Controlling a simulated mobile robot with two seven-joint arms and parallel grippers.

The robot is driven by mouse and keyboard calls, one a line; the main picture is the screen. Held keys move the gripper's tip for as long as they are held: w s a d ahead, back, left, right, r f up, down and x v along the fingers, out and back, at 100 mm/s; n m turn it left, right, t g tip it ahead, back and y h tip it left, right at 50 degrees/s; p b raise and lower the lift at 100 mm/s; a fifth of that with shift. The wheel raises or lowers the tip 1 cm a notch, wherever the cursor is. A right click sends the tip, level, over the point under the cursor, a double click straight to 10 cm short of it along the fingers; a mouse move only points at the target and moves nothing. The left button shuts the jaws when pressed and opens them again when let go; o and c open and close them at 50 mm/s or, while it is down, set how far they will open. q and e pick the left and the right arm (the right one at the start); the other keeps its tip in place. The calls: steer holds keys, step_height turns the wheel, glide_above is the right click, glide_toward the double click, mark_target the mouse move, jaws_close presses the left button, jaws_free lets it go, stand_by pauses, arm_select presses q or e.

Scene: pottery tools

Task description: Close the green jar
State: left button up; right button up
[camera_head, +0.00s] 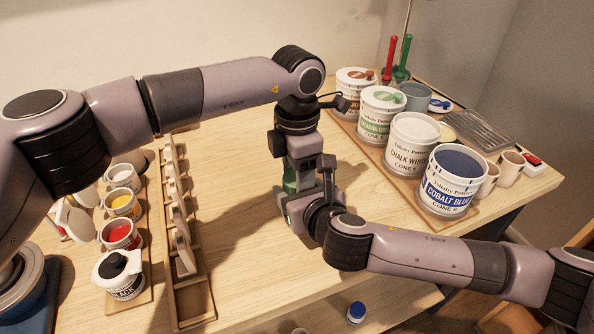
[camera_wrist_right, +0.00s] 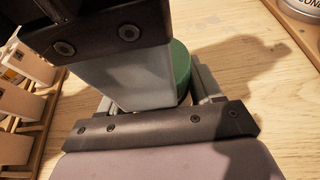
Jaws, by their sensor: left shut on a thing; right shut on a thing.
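A small green jar with a green lid (camera_head: 290,181) is between my two grippers near the middle of the table. The green rounded part (camera_wrist_right: 182,72) also shows in the right wrist view, partly behind my left gripper. My left gripper (camera_head: 302,172) comes down from above and is shut at the green lid. My right gripper (camera_head: 290,207) comes in low from the right and is shut around the jar's body. The grippers hide most of the jar, so I cannot see whether the lid sits fully on it.
Large labelled tubs (camera_head: 411,142) stand in a row on a board at the right. A slotted wooden rack (camera_head: 186,272) and several small paint pots (camera_head: 122,203) are on the left. A blue-lidded pot (camera_head: 356,312) is below the front edge. Table around the jar is clear.

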arm_select(q)
steer(key=shift+a+f, duration=0.1)
steer(key=shift+f, duration=0.75)
arm_select(e)
steer(key=shift+s+a+r, duration=0.1)
steer(key=shift+s+a, duration=0.1)
steer(key=shift+a, duration=0.05)
steer(key=shift+d, duration=0.1)
